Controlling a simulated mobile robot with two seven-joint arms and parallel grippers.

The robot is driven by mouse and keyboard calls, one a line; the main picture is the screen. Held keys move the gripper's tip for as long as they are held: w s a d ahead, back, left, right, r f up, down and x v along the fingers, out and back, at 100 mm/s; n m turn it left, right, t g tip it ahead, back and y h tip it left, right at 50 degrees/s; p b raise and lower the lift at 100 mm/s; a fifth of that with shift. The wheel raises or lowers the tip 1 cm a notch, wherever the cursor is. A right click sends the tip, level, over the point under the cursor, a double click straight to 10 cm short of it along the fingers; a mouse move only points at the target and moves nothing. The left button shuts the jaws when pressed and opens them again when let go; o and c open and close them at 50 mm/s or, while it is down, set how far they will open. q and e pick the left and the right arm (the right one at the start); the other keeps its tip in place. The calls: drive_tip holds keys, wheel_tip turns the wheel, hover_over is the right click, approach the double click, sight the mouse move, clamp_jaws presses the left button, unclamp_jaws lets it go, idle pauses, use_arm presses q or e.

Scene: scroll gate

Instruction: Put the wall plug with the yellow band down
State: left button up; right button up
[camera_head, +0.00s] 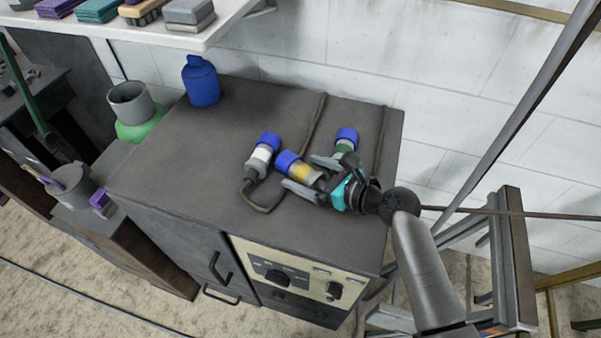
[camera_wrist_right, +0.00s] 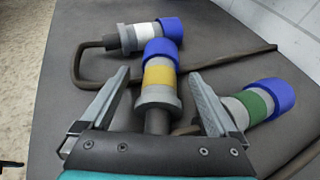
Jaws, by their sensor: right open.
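The wall plug with the yellow band (camera_head: 302,172) has a blue cap and a grey body. It is also in the right wrist view (camera_wrist_right: 160,76), lying on the dark cabinet top (camera_head: 205,160), as far as I can tell. My right gripper (camera_head: 300,173) is open, with its fingers on either side of this plug's grey end and a visible gap to each in the right wrist view. The plug's cord end is partly hidden by the gripper in the head view. My left gripper is not in view.
A white-banded plug (camera_head: 261,156) lies just left of the yellow one, and a green-banded plug (camera_head: 343,147) lies to its right. Their dark cords run over the top. A blue bottle (camera_head: 201,82) stands at the back left. The left part of the top is clear.

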drive_tip(key=shift+x, duration=1.2)
drive_tip(key=shift+d, duration=0.1)
clamp_jaws()
